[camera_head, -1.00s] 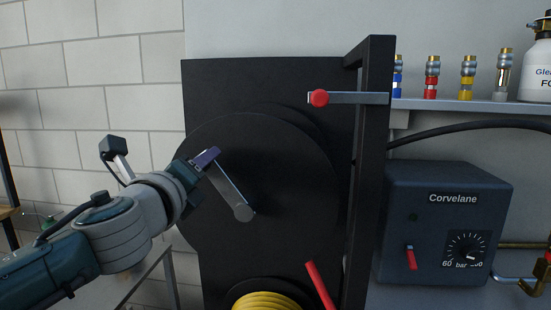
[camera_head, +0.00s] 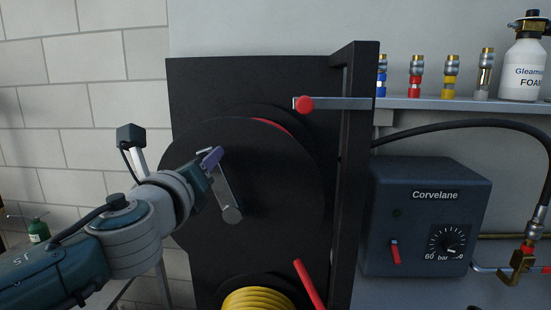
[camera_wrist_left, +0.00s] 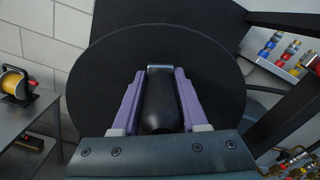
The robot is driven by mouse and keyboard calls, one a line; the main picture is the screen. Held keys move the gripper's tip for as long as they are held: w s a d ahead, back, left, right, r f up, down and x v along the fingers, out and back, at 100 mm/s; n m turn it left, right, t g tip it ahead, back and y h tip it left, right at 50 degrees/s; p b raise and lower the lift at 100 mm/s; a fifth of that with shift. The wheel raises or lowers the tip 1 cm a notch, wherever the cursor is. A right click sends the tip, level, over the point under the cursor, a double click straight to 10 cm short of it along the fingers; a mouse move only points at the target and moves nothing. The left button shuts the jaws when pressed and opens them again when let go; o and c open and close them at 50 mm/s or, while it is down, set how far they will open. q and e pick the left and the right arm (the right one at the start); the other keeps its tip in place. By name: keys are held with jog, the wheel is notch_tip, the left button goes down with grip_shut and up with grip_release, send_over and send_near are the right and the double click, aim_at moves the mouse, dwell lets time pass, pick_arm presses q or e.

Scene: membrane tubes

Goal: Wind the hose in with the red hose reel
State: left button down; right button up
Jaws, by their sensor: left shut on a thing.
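The hose reel has a large black round disc (camera_head: 275,185) facing me, on a black panel. A strip of red hose (camera_head: 272,124) shows at the disc's upper right edge, and a length of red hose (camera_head: 310,285) hangs at lower right. A grey crank arm (camera_head: 228,190) lies across the disc. My left gripper (camera_head: 211,158), with purple fingers, is shut on the black crank handle (camera_wrist_left: 160,103) at the arm's upper end. In the left wrist view the handle sits between both fingers. The rest of the wound hose is hidden behind the disc. My right gripper is out of view.
A lower reel holds yellow hose (camera_head: 258,299). A red-knobbed lever (camera_head: 305,104) sticks out from the black post (camera_head: 356,180) at upper right. Right of it are the Corvelane box (camera_head: 430,215) and a shelf (camera_head: 425,103) with coloured couplings and a foam bottle (camera_head: 523,70).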

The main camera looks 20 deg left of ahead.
pick_arm(q)
jog(key=shift+d+r, duration=0.25)
jog(key=shift+d, duration=0.05)
jog(key=c, duration=0.6)
grip_release()
jog(key=shift+o, duration=0.4)
jog(key=shift+f, duration=0.15)
jog(key=v, duration=0.9)
jog(key=shift+s, duration=0.4)
